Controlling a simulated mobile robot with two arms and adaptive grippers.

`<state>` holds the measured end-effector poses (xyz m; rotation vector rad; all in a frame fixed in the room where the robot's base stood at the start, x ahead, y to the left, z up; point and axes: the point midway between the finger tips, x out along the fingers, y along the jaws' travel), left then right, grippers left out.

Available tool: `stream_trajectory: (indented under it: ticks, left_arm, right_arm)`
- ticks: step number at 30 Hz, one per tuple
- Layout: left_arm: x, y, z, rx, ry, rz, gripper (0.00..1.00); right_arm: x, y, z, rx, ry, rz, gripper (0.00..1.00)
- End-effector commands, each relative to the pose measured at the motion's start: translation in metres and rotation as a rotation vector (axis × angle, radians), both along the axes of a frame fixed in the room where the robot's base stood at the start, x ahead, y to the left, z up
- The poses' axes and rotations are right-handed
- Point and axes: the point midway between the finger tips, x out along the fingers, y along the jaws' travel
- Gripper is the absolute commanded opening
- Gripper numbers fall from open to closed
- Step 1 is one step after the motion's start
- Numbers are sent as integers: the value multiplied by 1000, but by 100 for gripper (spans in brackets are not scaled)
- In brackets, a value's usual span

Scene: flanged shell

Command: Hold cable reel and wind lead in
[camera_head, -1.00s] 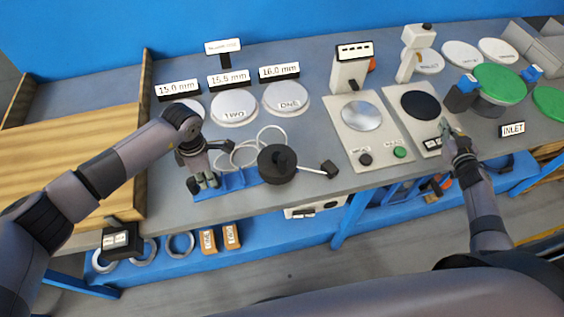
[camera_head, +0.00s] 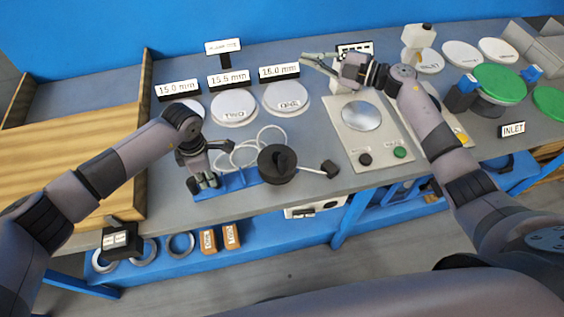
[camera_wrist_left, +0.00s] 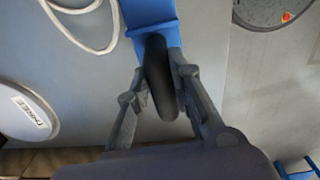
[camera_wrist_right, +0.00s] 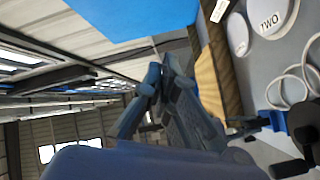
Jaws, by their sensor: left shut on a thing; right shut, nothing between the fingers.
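The black cable reel (camera_head: 277,160) sits on the bench at the right end of a blue base (camera_head: 240,180), with a crank and dark knob (camera_head: 330,168) to its right. The pale lead (camera_head: 245,150) lies in loose loops behind the base. My left gripper (camera_head: 205,182) is at the base's left end, shut on a dark rounded grip (camera_wrist_left: 160,85), also seen in the left wrist view. My right gripper (camera_head: 308,60) is shut and empty, raised behind and right of the reel, apart from it. The right wrist view shows the reel (camera_wrist_right: 304,122) at the right edge.
White discs (camera_head: 286,97) with size signs stand behind the lead. A plate with a silver disc (camera_head: 361,115) and buttons is right of the reel. Green discs (camera_head: 497,84) are farther right. A wooden tray (camera_head: 90,150) lies left. Rings and orange blocks (camera_head: 208,240) are below.

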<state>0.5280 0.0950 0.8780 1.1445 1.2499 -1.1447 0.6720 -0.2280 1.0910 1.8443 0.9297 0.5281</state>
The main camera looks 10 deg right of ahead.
Motion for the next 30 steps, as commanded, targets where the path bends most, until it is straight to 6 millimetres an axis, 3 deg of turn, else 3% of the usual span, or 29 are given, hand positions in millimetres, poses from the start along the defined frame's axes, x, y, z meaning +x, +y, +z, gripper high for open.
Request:
stream_trajectory:
  ticks: [1,6,9,12,16,21,25,30]
  left_arm:
    - [0,0,0,-1,-1,1,0]
    - [0,0,0,-1,-1,1,0]
    - [0,0,0,-1,-1,1,0]
    - [0,0,0,-1,-1,1,0]
    - [0,0,0,-1,-1,1,0]
    - [0,0,0,-1,-1,1,0]
    - [0,0,0,-1,-1,1,0]
    - [0,0,0,-1,-1,1,0]
  right_arm:
    - [-4,24,11,-68,-48,76,0]
    - [-37,101,25,-353,-229,375,0]
    - [-67,139,24,-577,-364,599,0]
    - [-98,157,12,-816,-494,833,0]
    - [-128,152,-7,-1117,-628,1123,0]
    - [-148,118,-22,-1430,-716,1430,0]
    - [-153,94,-24,-1574,-735,1578,0]
    - [-155,81,-27,-1646,-735,1659,0]
